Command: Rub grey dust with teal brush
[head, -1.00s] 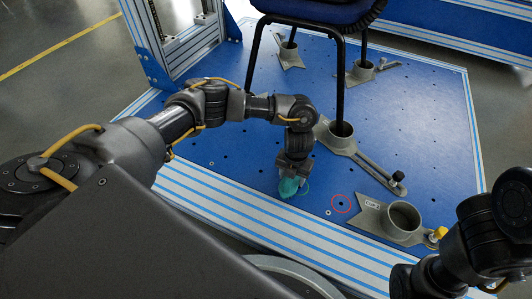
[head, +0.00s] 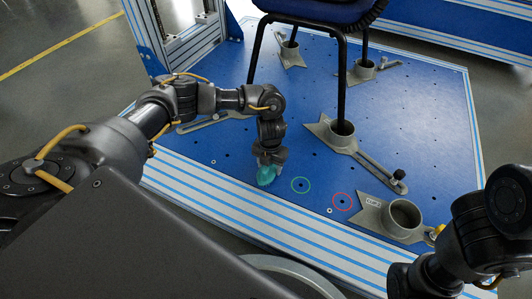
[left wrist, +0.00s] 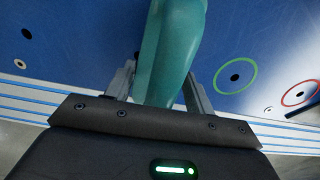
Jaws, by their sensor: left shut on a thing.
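The teal brush (head: 265,177) is in my left gripper (head: 269,162), low over the front part of the blue platform. In the left wrist view, the brush (left wrist: 172,50) stands between the two fingers and runs up out of the frame. I cannot tell whether its far end touches the platform. A green ring (head: 301,185) around a hole lies just right of the brush, and a red ring (head: 342,201) lies further right. I cannot make out any grey dust. My right arm shows at the lower right, but its gripper is out of frame.
The blue platform (head: 225,150) has many holes and a striped front edge (head: 240,208). A chair with black legs (head: 341,85) stands in grey clamp sockets (head: 340,132). An empty clamp (head: 401,218) lies at the front right, near my right arm.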

